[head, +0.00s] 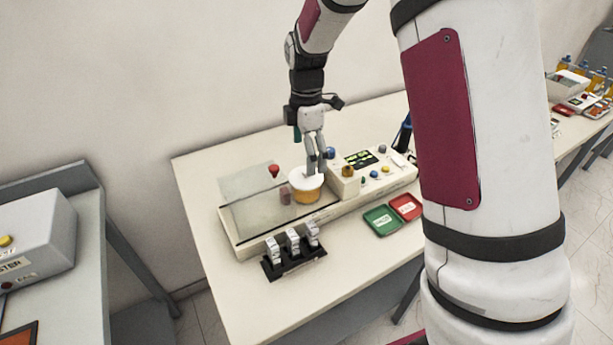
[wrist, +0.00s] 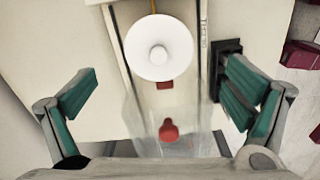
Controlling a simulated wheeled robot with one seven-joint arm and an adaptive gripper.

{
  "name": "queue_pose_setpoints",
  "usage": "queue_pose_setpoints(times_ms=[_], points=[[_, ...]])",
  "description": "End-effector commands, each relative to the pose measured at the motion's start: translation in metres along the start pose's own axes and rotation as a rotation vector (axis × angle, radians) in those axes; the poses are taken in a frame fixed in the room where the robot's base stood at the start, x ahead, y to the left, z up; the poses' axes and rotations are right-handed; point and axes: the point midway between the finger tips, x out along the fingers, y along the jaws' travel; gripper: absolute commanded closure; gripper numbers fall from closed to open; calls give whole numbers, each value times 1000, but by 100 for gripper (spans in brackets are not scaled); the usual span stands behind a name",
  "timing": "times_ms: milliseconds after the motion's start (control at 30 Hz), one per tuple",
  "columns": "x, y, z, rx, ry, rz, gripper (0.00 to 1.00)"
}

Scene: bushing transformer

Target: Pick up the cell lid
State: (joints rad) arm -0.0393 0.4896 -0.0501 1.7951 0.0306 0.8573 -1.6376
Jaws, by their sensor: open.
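A white round lid with a raised white knob (wrist: 159,47) sits at the top centre of the wrist view. In the head view the white lid (head: 299,180) sits on a yellow round cell (head: 309,197) on the long cream tester. My gripper (head: 316,168) points down just above the lid in the head view and partly hides it. In the wrist view my gripper (wrist: 160,98) is open with its green-padded fingers wide apart and nothing between them. The lid lies farther up the picture than the fingertips.
A clear cover with a red knob (wrist: 168,130) lies near the lid. The tester's control panel (head: 371,170) rises to the right of the cell. A black rack (head: 293,262) with several small pieces stands in front, and green (head: 381,220) and red (head: 405,206) trays lie at right.

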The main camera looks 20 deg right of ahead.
Motion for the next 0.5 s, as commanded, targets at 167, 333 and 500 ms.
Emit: queue_pose_setpoints(times_ms=[167,333,500], points=[[17,-2,-1,0,0,-5,4],[40,0,-1,1,0,-5,4],[52,1,-1,0,1,-2,4]])
